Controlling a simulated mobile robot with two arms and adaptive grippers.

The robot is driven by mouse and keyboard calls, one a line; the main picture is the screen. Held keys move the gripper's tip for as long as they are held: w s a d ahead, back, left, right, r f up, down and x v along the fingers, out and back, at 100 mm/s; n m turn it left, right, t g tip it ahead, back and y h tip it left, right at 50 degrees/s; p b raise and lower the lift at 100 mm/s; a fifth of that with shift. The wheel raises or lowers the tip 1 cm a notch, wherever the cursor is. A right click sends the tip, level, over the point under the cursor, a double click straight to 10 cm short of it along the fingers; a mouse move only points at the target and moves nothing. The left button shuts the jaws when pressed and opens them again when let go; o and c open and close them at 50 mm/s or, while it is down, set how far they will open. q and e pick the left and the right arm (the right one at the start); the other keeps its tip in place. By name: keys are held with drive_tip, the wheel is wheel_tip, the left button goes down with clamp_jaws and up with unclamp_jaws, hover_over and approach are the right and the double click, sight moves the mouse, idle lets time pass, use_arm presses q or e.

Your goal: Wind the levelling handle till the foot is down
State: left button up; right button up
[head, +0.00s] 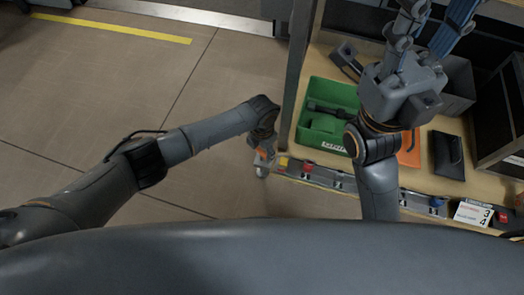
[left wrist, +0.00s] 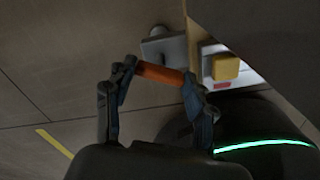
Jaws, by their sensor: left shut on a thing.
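The levelling handle has an orange grip (left wrist: 158,73) on a grey crank arm (left wrist: 165,46), beside the end of the bench's front edge. The orange grip also shows small in the head view (head: 262,154). My left gripper (left wrist: 158,88) is shut around it, one finger at each end of the grip; it is at the same place in the head view (head: 264,140). The foot cannot be made out in either view. My right gripper (head: 428,25) is raised over the bench at the top, its fingers spread and nothing seen between them.
The wooden bench (head: 430,190) carries a green tray (head: 308,133) with dark items and a black tablet-like thing (head: 449,155). A front rail (head: 345,184) has coloured parts, including a yellow block (left wrist: 226,67). A grey post (head: 296,70) rises nearby. The floor at left is clear.

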sight(262, 152)
idle(0.3)
use_arm(q)
drive_tip(key=o, duration=1.2)
drive_tip(key=shift+c, duration=0.2)
wheel_tip(262, 152, up, 12)
